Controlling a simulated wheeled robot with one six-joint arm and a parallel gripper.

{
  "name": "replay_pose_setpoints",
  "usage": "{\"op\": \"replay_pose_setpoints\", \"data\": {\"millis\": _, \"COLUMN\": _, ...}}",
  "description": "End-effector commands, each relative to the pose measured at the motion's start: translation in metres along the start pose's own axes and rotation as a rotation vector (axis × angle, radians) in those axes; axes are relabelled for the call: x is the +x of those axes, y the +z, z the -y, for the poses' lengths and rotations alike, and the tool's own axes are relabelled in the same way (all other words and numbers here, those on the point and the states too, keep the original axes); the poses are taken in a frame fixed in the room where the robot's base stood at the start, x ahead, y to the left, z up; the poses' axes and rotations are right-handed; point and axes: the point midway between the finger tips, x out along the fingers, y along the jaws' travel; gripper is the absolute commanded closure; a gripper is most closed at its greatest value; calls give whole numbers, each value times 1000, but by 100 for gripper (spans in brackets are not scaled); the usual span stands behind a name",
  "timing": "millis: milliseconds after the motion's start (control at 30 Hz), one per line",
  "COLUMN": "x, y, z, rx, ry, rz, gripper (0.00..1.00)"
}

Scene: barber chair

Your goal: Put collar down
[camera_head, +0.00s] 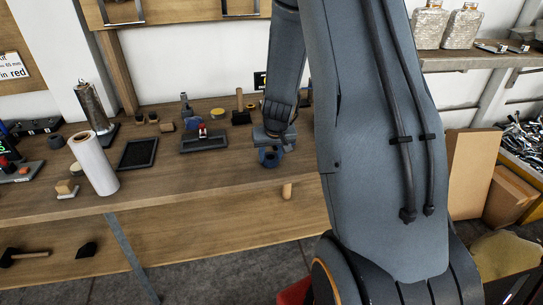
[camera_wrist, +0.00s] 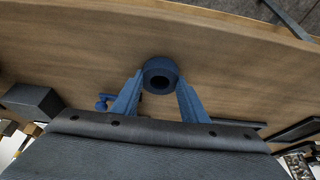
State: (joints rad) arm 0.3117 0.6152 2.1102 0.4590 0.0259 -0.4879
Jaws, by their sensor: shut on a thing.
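The collar is a blue ring with a dark round hole; in the wrist view the collar (camera_wrist: 160,66) sits between the tips of my gripper's two blue fingers. My gripper (camera_wrist: 157,90) is shut on it. In the head view the collar (camera_head: 270,155) shows at the end of my gripper (camera_head: 271,146), over the front part of the wooden workbench (camera_head: 220,178). The bench top around it looks bare. I cannot tell whether the collar touches the wood or hangs just above it.
A dark tray (camera_head: 204,141) with small items and a black framed panel (camera_head: 138,153) lie to the left. A white roll (camera_head: 93,163) stands farther left. A wooden peg (camera_head: 287,191) sticks out of the bench front.

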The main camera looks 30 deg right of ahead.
Motion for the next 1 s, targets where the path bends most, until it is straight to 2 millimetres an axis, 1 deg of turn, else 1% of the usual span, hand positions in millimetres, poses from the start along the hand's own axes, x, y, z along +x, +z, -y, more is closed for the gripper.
{"op": "replay_pose_setpoints", "data": {"millis": 133, "x": 4, "y": 1, "z": 0, "rx": 0, "ry": 0, "rz": 0, "gripper": 82}}
{"op": "replay_pose_setpoints", "data": {"millis": 167, "x": 3, "y": 1, "z": 0, "rx": 0, "ry": 0, "rz": 1, "gripper": 55}}
{"op": "replay_pose_setpoints", "data": {"millis": 233, "x": 2, "y": 1, "z": 0, "rx": 0, "ry": 0, "rz": 1, "gripper": 43}}
{"op": "replay_pose_setpoints", "data": {"millis": 267, "x": 2, "y": 1, "z": 0, "rx": 0, "ry": 0, "rz": 0, "gripper": 41}}
{"op": "replay_pose_setpoints", "data": {"millis": 533, "x": 2, "y": 1, "z": 0, "rx": 0, "ry": 0, "rz": 0, "gripper": 41}}
{"op": "replay_pose_setpoints", "data": {"millis": 667, "x": -1, "y": 0, "z": 0, "rx": 0, "ry": 0, "rz": 1, "gripper": 41}}
{"op": "replay_pose_setpoints", "data": {"millis": 767, "x": -12, "y": -1, "z": 0, "rx": -1, "ry": 0, "rz": 0, "gripper": 41}}
{"op": "replay_pose_setpoints", "data": {"millis": 1000, "x": -50, "y": -1, "z": 0, "rx": -2, "ry": 0, "rz": 0, "gripper": 41}}
